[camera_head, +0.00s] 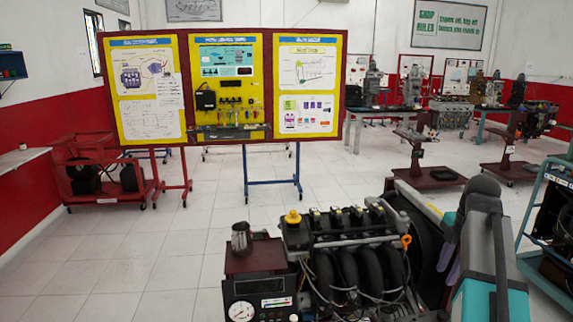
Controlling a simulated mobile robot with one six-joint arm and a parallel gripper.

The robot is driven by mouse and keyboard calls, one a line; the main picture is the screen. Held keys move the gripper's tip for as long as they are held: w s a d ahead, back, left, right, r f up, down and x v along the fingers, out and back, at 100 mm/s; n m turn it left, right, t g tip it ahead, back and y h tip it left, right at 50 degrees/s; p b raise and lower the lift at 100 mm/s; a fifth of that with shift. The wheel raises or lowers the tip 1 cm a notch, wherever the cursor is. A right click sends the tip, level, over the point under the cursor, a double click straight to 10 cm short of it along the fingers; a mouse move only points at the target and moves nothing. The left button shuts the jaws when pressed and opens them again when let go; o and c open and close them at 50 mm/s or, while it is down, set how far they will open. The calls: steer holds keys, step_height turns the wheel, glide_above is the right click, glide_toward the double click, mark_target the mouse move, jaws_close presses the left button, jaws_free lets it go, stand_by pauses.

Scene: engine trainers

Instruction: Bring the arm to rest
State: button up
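I cannot make out my gripper in the head camera view. A large grey and teal shape (488,250) rises close to the camera at the lower right, beside the engine trainer. It may be part of my own arm, but I cannot tell for sure. Two small pale purple pieces (448,252) show just left of it, and what they belong to is unclear.
An engine trainer (345,260) with a gauge panel (260,299) and a metal cup (241,238) stands close in front. A red-framed display board (228,88) stands behind. More engine stands (428,150) are at the back right. Tiled floor (150,240) is clear at left.

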steer(key=s+a+f+g, duration=0.2)
steer(key=a+f, duration=0.4)
steer(key=f, duration=0.5)
steer(key=s+a+f+g+y, duration=0.1)
steer(key=s+a+f+g, duration=0.15)
steer(key=a+f, duration=0.6)
steer(key=s+a+f+g, duration=0.1)
steer(key=s+a+f, duration=0.2)
steer(key=f, duration=1)
steer(key=s+a+f+m, duration=0.4)
steer(key=s+f+m, duration=0.5)
steer(key=s+f, duration=0.3)
steer(key=s+a+f+m+g+h, duration=0.1)
steer(key=s+a+f+m, duration=0.3)
steer(key=s+f+m, duration=0.6)
step_height(320, 180, down, 3)
steer(key=shift+s+a+r+h, duration=0.1)
steer(key=shift+s+a+h, duration=0.2)
steer(key=shift+s, duration=0.9)
steer(key=shift+s+g, duration=0.15)
steer(key=shift+g, duration=0.1)
